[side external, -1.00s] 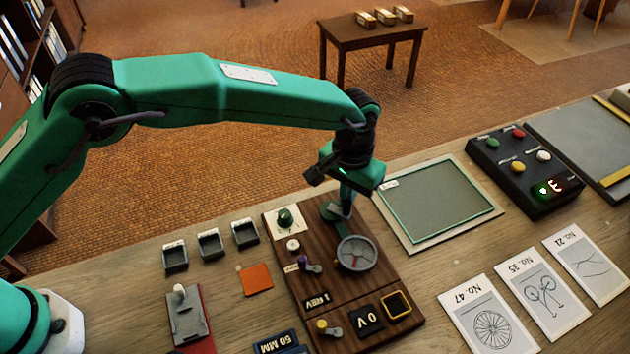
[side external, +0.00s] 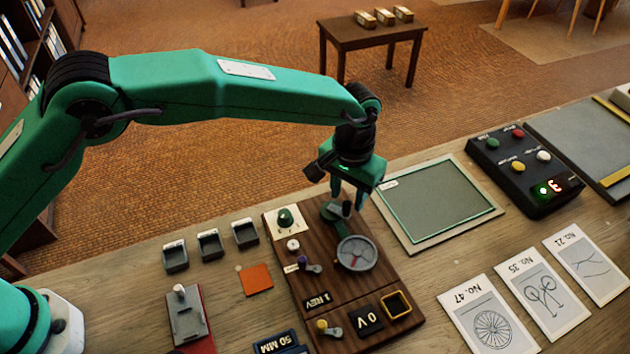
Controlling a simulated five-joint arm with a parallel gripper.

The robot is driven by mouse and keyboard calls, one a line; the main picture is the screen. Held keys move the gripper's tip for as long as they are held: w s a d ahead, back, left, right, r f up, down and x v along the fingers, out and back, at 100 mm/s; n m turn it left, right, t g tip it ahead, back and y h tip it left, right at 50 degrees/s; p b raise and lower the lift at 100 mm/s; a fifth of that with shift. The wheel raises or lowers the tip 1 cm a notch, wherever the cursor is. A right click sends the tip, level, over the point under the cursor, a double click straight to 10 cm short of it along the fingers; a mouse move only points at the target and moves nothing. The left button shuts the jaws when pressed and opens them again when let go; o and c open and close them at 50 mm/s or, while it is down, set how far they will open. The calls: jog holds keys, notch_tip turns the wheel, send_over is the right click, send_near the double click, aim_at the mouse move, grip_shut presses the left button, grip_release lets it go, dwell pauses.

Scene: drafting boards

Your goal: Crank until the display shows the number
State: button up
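A wooden crank panel (side external: 335,285) lies on the bench with a round grey dial (side external: 356,253) on it. A green crank (side external: 333,211) with a dark knob sits at the panel's far end. My gripper (side external: 348,196) is above the crank with its two fingers apart and the knob just below or between them; I cannot tell if they touch it. The display (side external: 556,187) on the black button box glows red and, upside down in this view, shows what looks like a 3. A green light shows beside it.
The black box (side external: 508,180) carries several coloured buttons. A green-edged plate (side external: 435,207) lies right of the panel. Numbered picture cards (side external: 488,318) lie at the front right. Small dark trays (side external: 210,245) and an orange square (side external: 256,279) lie left of the panel.

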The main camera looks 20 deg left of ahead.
notch_tip(320, 180, up, 6)
dwell(1.0)
jog(key=shift+r, duration=0.15)
jog(key=s+a+r+n+t+h, duration=0.1)
jog(key=s+a+r, duration=0.1)
jog(key=a+r, duration=0.75)
jog(key=s+a+r+t, duration=0.15)
jog(key=a+r, duration=0.45)
jog(key=a, duration=0.7)
jog(key=s+a+f+n+t+y, duration=0.1)
jog(key=s+a+n+t, duration=0.1)
jog(key=s+a, duration=1.5)
jog(key=s+t, duration=0.1)
jog(key=s, duration=0.2)
jog(key=shift+f, duration=0.4)
jog(key=shift+d+r, duration=0.1)
